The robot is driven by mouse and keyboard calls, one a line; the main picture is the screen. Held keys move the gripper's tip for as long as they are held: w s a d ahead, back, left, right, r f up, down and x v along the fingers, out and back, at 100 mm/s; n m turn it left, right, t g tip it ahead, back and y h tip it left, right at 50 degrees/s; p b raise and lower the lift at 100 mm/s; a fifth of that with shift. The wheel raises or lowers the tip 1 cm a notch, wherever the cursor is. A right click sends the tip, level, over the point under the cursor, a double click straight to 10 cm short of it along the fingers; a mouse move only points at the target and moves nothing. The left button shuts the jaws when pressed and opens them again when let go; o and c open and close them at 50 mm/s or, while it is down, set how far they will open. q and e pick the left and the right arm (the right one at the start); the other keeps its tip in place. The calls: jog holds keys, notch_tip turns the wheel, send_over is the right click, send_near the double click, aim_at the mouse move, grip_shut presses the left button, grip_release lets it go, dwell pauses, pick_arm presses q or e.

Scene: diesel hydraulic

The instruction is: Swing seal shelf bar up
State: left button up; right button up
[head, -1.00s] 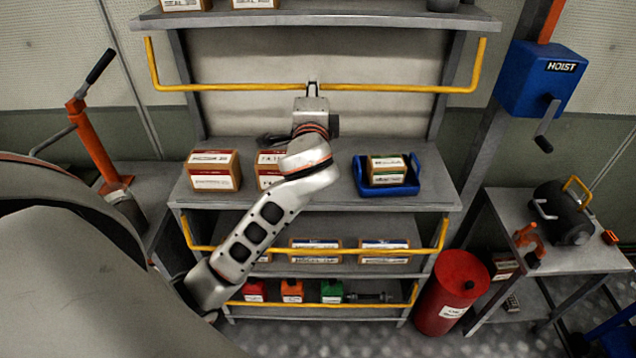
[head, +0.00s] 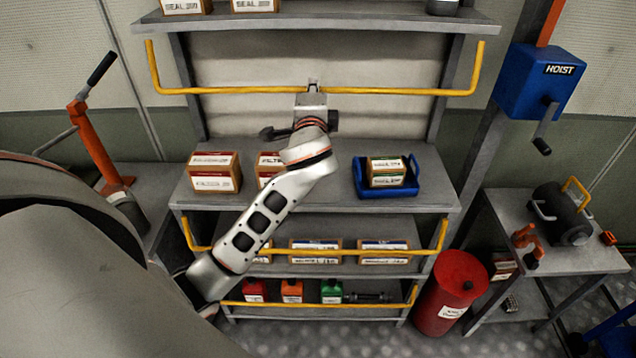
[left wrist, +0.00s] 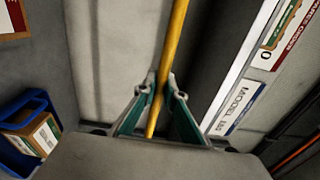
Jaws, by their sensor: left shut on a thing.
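The seal shelf bar (head: 400,91) is a yellow U-shaped bar. It hangs in front of the back panel, just below the top shelf (head: 330,22). Its two side arms rise toward the shelf ends. My left gripper (head: 313,86) is shut on the middle of the bar. In the left wrist view the yellow bar (left wrist: 176,40) runs between the two fingers of the gripper (left wrist: 160,90). My gripper hides a short stretch of the bar. My right gripper is not in view.
Seal boxes (head: 255,5) stand on the top shelf. Below, the middle shelf holds filter boxes (head: 214,172) and a blue bin (head: 387,190) with boxes. Lower shelves have yellow bars (head: 320,258) too. A blue hoist box (head: 541,80) is at the right.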

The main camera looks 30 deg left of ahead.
pick_arm(q)
jog(key=s, duration=0.1)
jog(key=s+d+r, duration=0.1)
jog(key=s+r, duration=0.1)
jog(key=shift+d, duration=0.4)
dwell(0.5)
